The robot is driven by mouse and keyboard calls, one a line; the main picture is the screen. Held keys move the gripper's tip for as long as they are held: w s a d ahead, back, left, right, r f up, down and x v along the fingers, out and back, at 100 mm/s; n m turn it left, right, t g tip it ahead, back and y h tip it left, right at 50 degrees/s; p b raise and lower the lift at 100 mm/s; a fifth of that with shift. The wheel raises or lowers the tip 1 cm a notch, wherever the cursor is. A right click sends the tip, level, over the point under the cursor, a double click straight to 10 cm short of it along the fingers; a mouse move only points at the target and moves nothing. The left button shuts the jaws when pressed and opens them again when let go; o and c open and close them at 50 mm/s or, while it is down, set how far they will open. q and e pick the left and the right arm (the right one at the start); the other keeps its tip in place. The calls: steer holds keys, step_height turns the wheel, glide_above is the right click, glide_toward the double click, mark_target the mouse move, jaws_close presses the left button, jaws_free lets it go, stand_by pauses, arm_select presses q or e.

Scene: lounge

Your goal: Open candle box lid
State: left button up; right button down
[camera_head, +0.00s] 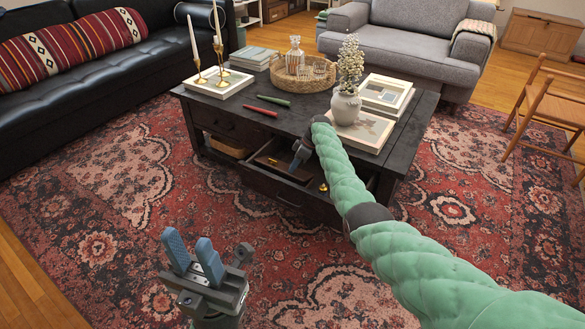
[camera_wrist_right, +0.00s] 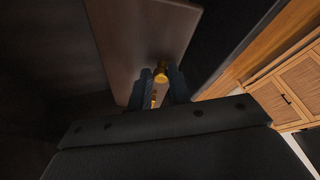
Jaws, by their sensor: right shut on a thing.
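The candle box (camera_head: 272,162) is brown and sits in the pulled-out drawer (camera_head: 279,189) of the dark coffee table. In the right wrist view its brown lid (camera_wrist_right: 145,35) carries a brass knob (camera_wrist_right: 161,73). My right gripper (camera_head: 297,160) reaches down into the drawer at the box. In the right wrist view its blue fingers (camera_wrist_right: 162,88) are closed on the brass knob. My gripper hides part of the box, and I cannot tell whether the lid is raised. My left gripper (camera_head: 188,239) is open and empty above the rug, away from the table.
A red candle (camera_head: 259,110) and a green candle (camera_head: 273,100) lie on the coffee table (camera_head: 225,112). A vase (camera_head: 346,106), books, a woven tray (camera_head: 300,80) and brass candlesticks stand there too. A brass knob (camera_head: 323,187) shows near the drawer's right end. The rug in front is clear.

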steer(key=shift+w+d+r, duration=0.15)
steer(key=shift+w+r, duration=0.2)
steer(key=shift+r, duration=0.1)
stand_by(0.8)
steer(key=c, duration=1.3)
jaws_free()
steer(key=shift+r, duration=0.1)
steer(key=shift+c, duration=0.2)
steer(key=shift+s+f, duration=0.1)
steer(key=shift+f, duration=0.1)
steer(key=p+v, duration=0.1)
steer(key=v, duration=0.6)
steer(key=shift+r+p, duration=0.35)
steer(key=shift+p, duration=0.05)
steer(key=shift+d, duration=0.15)
steer(key=shift+c, duration=0.2)
